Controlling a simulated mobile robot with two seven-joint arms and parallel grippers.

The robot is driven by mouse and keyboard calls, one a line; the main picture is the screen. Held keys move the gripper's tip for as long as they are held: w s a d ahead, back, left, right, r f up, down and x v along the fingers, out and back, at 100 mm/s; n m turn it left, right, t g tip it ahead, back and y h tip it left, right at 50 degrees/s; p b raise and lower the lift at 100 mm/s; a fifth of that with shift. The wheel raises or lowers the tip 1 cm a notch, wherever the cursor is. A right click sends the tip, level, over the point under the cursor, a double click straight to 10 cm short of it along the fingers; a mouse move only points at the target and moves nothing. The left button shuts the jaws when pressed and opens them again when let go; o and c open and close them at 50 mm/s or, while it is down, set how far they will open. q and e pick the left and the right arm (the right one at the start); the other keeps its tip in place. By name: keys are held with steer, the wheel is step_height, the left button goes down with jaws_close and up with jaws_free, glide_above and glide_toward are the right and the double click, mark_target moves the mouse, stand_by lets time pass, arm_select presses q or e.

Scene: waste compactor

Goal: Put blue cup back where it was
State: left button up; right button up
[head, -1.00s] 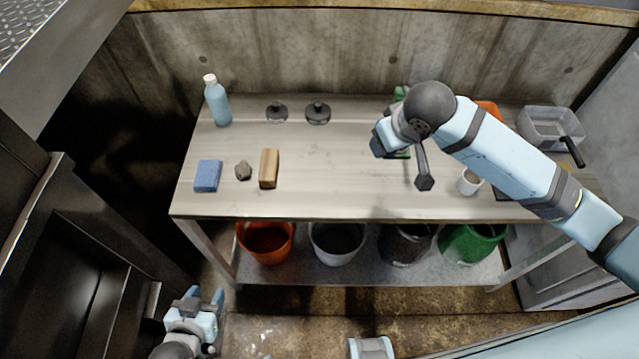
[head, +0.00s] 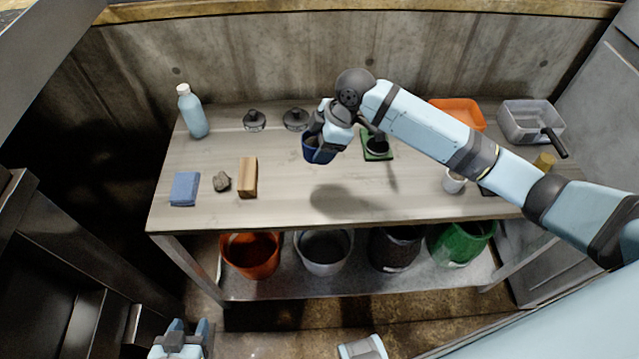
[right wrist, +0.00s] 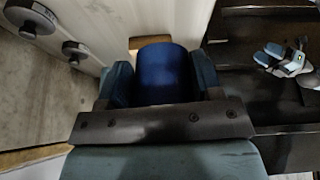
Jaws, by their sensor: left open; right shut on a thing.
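The blue cup (head: 317,152) is held above the table by my right gripper (head: 325,138), which is shut on it. In the right wrist view the dark blue cup (right wrist: 163,74) sits between the two fingers of the right gripper (right wrist: 160,80). A shadow lies on the table below and to the right of the cup. My left gripper (head: 187,330) is open and empty at the bottom left, away from the table; it also shows in the right wrist view (right wrist: 290,55).
The table (head: 290,200) holds a bottle (head: 193,112), blue sponge (head: 185,188), stone (head: 221,181), wooden block (head: 248,177), two dark knobbed discs (head: 295,119), a green mat (head: 379,151), white cup (head: 453,181), orange tray (head: 460,112) and clear bin (head: 528,122). The table's front middle is bare.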

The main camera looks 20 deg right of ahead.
glide_above(316, 190)
steer(key=d, duration=0.1)
steer(key=f, duration=1)
steer(key=shift+s+d, duration=0.1)
steer(key=shift+s, duration=0.1)
steer(key=shift+f, duration=2.1)
steer(key=o, duration=1)
steer(key=shift+f, duration=0.15)
steer(key=shift+c, duration=0.2)
steer(key=v, duration=1.2)
